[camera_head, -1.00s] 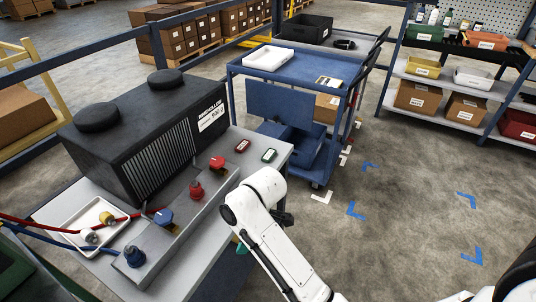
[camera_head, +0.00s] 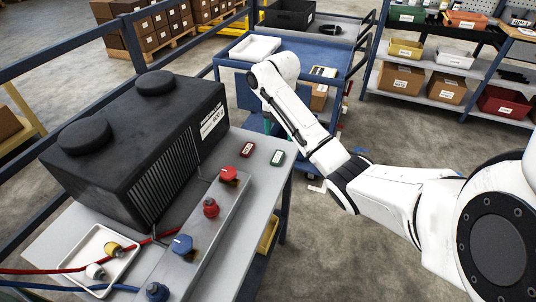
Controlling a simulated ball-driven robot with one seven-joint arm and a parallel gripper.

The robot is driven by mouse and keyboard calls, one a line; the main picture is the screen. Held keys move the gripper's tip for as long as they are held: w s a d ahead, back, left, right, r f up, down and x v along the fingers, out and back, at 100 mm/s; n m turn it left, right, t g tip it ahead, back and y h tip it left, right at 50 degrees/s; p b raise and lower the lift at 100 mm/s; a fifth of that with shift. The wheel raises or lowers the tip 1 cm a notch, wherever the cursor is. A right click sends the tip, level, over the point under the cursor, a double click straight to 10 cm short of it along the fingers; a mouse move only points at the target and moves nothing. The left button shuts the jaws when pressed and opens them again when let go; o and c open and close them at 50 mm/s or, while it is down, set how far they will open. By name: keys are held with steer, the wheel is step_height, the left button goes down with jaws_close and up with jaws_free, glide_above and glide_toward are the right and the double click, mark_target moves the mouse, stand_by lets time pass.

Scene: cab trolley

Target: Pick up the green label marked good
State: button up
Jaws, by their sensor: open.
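The green label (camera_head: 277,157) is a small dark green tag with a white face. It lies flat near the far right corner of the grey bench top (camera_head: 262,190). The writing on it is too small to read. My arm's wrist is beyond and above the label, over the blue trolley. My gripper (camera_head: 267,123) is mostly hidden behind the white arm; only a small teal part shows below the wrist. It is open and apart from the label.
A similar red label (camera_head: 248,149) lies just left of the green one. A black finned unit (camera_head: 140,140) and a grey panel with red and blue knobs (camera_head: 205,235) stand left. The blue trolley (camera_head: 325,55) with a white tray (camera_head: 254,48) stands behind.

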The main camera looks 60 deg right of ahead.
mark_target(277, 156)
step_height(277, 156, down, 3)
steer(key=shift+d+f+b, duration=0.1)
steer(key=shift+b, duration=1)
steer(key=shift+w+d+f+p, duration=0.1)
steer(key=shift+f+p, duration=0.15)
steer(key=shift+f, duration=1.65)
steer(key=shift+w+d+f+p, duration=0.1)
steer(key=shift+f+p, duration=0.15)
steer(key=shift+f, duration=1.6)
steer(key=c, duration=1.1)
steer(key=shift+r, duration=0.1)
